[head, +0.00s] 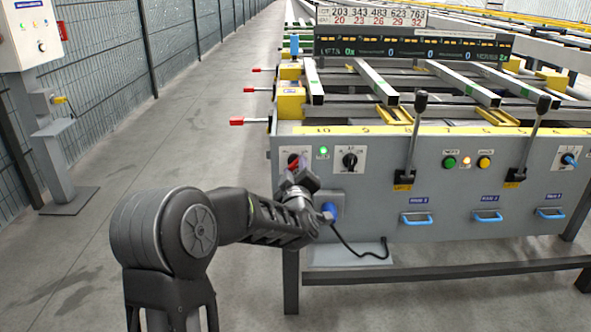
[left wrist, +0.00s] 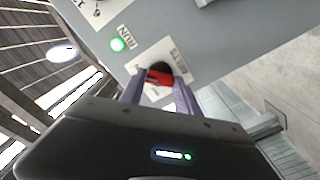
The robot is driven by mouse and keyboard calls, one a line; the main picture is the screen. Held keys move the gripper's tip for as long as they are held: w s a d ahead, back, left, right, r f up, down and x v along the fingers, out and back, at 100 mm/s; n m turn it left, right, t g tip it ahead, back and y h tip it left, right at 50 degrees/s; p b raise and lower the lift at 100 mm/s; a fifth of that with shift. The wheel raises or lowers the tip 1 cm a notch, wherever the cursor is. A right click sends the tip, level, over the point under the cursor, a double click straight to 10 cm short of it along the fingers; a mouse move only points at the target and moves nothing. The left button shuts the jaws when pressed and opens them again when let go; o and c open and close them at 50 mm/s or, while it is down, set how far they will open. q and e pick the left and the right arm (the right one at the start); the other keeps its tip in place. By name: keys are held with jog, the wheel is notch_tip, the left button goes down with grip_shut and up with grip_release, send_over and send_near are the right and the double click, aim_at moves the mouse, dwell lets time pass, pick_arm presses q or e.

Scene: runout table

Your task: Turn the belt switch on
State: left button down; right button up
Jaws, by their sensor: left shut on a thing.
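The belt switch, a black rotary knob with a red handle (left wrist: 158,78), sits on a white label plate on the grey front panel (head: 380,165). In the head view its red part (head: 294,161) shows just past my left gripper (head: 297,168), which hides much of the plate. My left gripper also shows in the left wrist view (left wrist: 160,92), its two purple-grey fingers shut on the red handle from both sides. A green lamp marked RUN (left wrist: 117,44) is lit beside the switch; it also shows in the head view (head: 323,150). My right gripper is not in view.
Another black rotary switch (head: 350,160) is just right of the green lamp. A blue plug with a black cable (head: 330,212) is below my gripper. A tall black lever (head: 412,140), push buttons and blue handles are farther right. The left aisle is clear.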

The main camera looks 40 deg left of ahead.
pick_arm(q)
jog(key=c, duration=0.9)
grip_release()
jog(key=p+v, duration=0.1)
jog(key=v, duration=0.6)
jog(key=shift+s+d, duration=0.3)
